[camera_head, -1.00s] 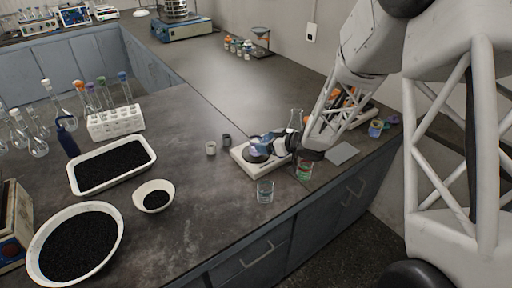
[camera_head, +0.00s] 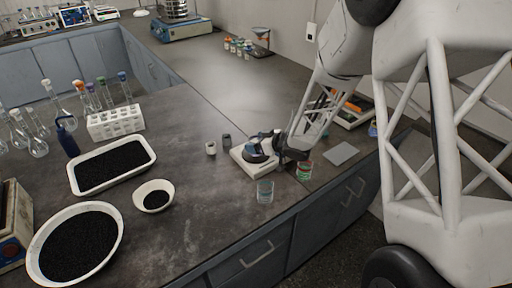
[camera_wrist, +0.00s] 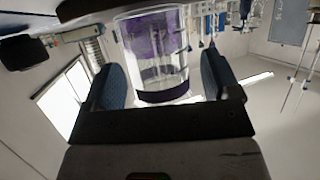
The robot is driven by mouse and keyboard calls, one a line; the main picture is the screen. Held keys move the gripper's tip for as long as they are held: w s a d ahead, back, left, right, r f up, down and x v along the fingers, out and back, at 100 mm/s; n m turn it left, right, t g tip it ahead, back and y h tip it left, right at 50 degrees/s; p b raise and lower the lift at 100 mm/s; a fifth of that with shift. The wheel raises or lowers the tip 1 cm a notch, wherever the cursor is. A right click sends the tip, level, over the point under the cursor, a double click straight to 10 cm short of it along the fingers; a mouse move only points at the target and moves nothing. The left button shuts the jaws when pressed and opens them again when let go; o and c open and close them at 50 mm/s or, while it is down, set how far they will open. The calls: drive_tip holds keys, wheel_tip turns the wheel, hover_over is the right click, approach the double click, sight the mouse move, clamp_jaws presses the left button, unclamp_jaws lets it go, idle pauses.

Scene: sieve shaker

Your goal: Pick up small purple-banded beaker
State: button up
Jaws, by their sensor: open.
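The small purple-banded beaker (camera_wrist: 158,58) is clear glass with purple bands and fills the space between the fingers in the wrist view. My gripper (camera_wrist: 166,80) is open, one blue-padded finger on each side of the beaker. A gap shows on the right; I cannot tell whether the left finger touches it. In the head view, my gripper (camera_head: 262,146) is low over the white bench device (camera_head: 246,164). The beaker is not clearly made out there, as my gripper and wrist cover that spot.
A clear beaker (camera_head: 265,191) stands in front of the device, and a red-and-green-marked beaker (camera_head: 304,171) stands to its right. Two small cups, one white (camera_head: 210,148) and one dark (camera_head: 227,141), stand left of it. A grey flat plate (camera_head: 341,153) lies at right. The bench's middle is clear.

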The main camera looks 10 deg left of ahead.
drive_tip(key=shift+w+a+f, duration=0.1)
drive_tip(key=shift+a+f, duration=0.05)
drive_tip(key=shift+a, duration=0.05)
idle(0.5)
drive_tip(key=c, duration=1)
